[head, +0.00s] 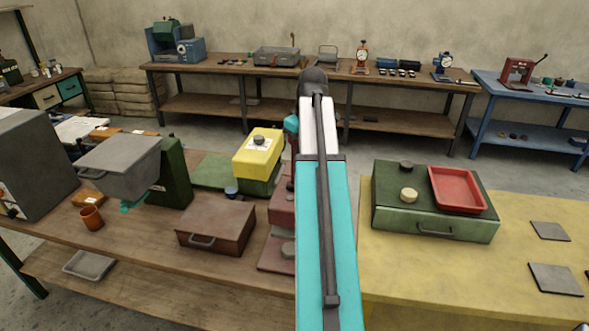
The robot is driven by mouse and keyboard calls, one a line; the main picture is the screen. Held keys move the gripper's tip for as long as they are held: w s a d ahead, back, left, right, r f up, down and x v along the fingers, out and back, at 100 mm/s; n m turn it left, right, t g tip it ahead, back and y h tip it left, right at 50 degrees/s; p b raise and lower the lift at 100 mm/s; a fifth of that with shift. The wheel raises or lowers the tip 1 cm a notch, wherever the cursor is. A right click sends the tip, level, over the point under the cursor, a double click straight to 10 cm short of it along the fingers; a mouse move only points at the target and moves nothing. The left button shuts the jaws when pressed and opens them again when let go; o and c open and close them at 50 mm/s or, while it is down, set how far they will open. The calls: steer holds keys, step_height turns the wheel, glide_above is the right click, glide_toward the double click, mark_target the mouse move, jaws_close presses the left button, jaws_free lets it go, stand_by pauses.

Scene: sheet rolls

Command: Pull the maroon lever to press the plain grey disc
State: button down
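A maroon press-like machine (283,212) stands on the wooden bench in the middle, mostly hidden behind my turquoise and white arm. A grey disc (288,250) shows low on it, close to the arm's left edge; its face is partly covered, so I cannot tell whether it is plain. No lever on this machine can be made out; the arm covers its right side. My gripper is not in view; the arm's raised links hide what is behind them. A small teal part (291,124) shows beside the white link; I cannot tell what it belongs to.
A brown box (215,227), a yellow-topped unit (258,155) and a grey-hooded green machine (120,160) stand to the left. A green case (395,222) with a red tray (460,188) is on the yellow table at right. A red lever press (518,72) stands far back.

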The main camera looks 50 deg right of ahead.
mark_target(292, 168)
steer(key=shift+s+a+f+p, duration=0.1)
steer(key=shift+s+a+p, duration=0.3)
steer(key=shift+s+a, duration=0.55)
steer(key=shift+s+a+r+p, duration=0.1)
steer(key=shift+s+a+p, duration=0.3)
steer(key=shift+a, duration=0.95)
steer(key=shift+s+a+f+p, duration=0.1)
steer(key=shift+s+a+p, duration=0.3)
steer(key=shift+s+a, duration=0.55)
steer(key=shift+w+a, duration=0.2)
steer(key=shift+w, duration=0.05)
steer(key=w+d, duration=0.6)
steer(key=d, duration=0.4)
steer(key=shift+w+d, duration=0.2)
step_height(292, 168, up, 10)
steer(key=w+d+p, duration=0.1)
steer(key=p, duration=0.3)
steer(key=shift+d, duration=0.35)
stand_by(0.4)
stand_by(0.6)
